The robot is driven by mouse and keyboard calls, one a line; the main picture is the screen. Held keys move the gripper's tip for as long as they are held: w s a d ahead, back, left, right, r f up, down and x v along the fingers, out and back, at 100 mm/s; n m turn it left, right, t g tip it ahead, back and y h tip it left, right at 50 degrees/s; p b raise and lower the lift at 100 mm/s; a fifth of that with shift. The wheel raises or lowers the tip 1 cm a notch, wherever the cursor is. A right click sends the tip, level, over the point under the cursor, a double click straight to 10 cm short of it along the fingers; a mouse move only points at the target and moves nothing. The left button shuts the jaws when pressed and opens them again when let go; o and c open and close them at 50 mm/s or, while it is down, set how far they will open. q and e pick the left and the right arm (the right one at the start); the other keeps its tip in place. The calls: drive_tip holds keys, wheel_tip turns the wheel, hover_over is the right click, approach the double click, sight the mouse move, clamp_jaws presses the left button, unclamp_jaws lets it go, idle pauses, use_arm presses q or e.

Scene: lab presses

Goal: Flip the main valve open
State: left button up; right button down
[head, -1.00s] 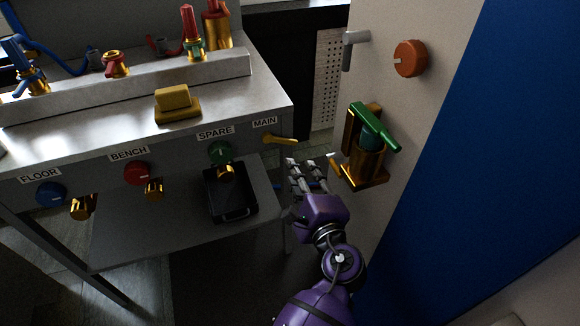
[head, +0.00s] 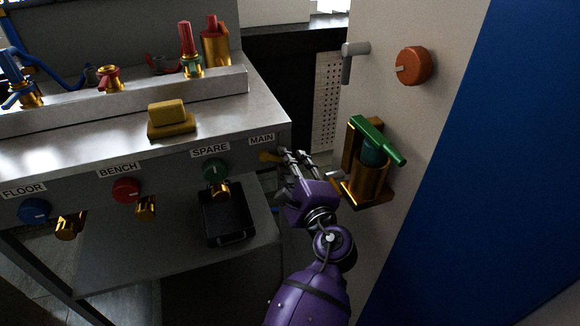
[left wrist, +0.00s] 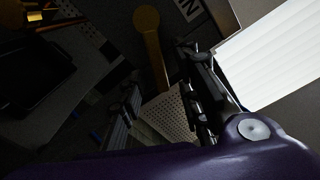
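The main valve is a yellow brass lever (head: 267,156) below the MAIN label (head: 261,139) at the right end of the bench front. Its rounded end is at the left and its handle points right, roughly level. My left gripper (head: 288,155) is at the handle's free end, with its fingers partly covering it. In the left wrist view the lever (left wrist: 149,42) runs down toward the gap between the two separated fingers (left wrist: 160,95). The gripper looks open; I cannot tell whether a finger touches the lever. My right gripper is not in view.
A wall panel close on the right carries a brass fitting with a green handle (head: 378,142), an orange knob (head: 412,66) and a grey lever (head: 348,60). Spare (head: 215,170), bench (head: 126,190) and floor (head: 35,210) knobs line the bench front. A black tray (head: 228,226) sits below.

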use_arm(q)
clamp_jaws()
drive_tip(key=r+n, duration=0.1)
drive_tip(key=n, duration=0.2)
drive_tip(key=shift+d+r+b, duration=0.2)
drive_tip(key=shift+b, duration=0.1)
unclamp_jaws()
